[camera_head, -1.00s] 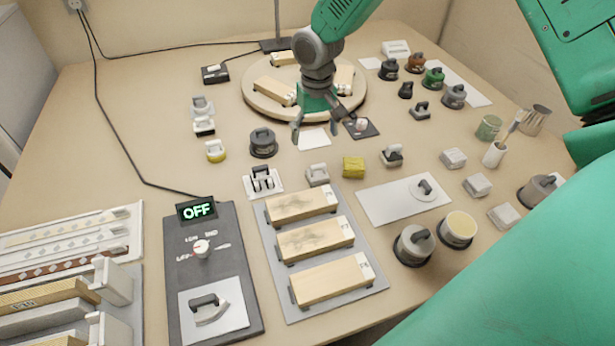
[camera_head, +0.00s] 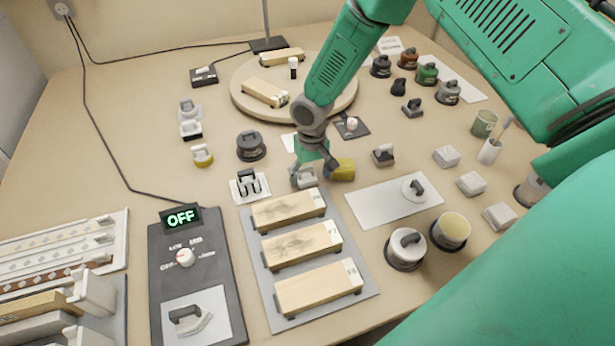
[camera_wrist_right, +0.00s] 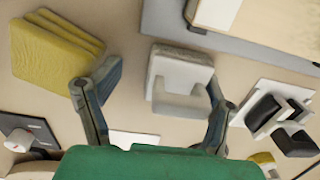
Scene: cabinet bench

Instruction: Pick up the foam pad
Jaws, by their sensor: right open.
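The likely foam pad (camera_head: 305,179) is a small pale grey block with a handle, behind the wooden blocks on the grey mat. It also shows in the right wrist view (camera_wrist_right: 181,72), resting on the table. My right gripper (camera_head: 312,172) is open and low over it. In the wrist view the open fingers (camera_wrist_right: 160,85) reach to either side of the pad's near part, with gaps visible. In the head view the wrist and fingers partly cover it. My left gripper is not in view.
A yellow folded block (camera_head: 343,170) lies close beside the right gripper; it also shows in the wrist view (camera_wrist_right: 50,62). A white plate with black-handled pieces (camera_head: 236,192) stands left of the pad. The grey mat (camera_head: 263,283) with wooden blocks lies in front.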

